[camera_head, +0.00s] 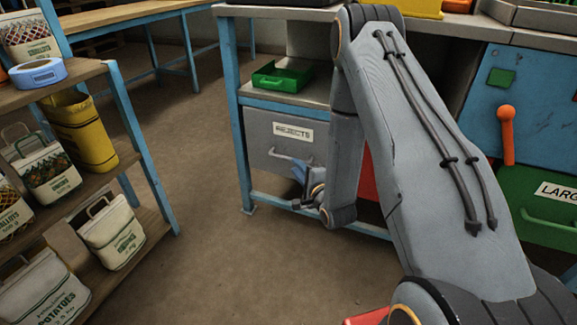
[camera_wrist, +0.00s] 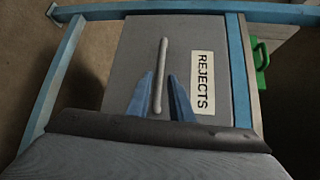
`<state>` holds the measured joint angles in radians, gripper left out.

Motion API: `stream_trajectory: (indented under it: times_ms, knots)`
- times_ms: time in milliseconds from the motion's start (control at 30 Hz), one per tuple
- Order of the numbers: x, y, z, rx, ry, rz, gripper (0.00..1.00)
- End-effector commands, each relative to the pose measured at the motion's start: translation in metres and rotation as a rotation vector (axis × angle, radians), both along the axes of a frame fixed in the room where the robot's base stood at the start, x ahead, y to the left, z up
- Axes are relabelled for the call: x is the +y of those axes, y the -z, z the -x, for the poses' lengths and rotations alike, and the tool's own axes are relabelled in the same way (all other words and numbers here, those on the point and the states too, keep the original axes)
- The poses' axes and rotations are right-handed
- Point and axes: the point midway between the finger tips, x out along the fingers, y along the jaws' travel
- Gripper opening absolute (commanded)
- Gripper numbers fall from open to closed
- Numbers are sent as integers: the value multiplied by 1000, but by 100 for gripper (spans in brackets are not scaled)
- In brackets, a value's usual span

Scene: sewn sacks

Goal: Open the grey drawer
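The grey drawer (camera_head: 258,137) is in the blue-framed bench in the head view, with a REJECTS label (camera_head: 293,131) and a pale bar handle (camera_head: 283,155). Its front looks flush with the frame, so it appears shut. My gripper (camera_head: 300,172) is at the lower right of the drawer front, partly hidden by my wrist. In the wrist view the drawer front (camera_wrist: 125,65) fills the middle. My gripper's two blue fingers (camera_wrist: 160,76) stand apart, one on each side of the handle (camera_wrist: 163,52). A gap shows between fingers and handle; I cannot tell the depth.
A green open bin (camera_head: 282,76) sits on the shelf above the drawer. A red surface shows behind my arm, and a green drawer (camera_head: 540,205) is at the right. A shelf of sacks (camera_head: 112,232) stands at the left. The floor (camera_head: 205,215) between is clear.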

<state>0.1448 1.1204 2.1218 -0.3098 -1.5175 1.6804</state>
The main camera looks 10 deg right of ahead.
Motion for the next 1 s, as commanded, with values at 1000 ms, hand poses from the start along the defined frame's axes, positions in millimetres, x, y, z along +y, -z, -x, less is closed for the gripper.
stream_trajectory:
  times_ms: [1000]
  knots:
    - [13,12,-75,-2,1,-5,10]
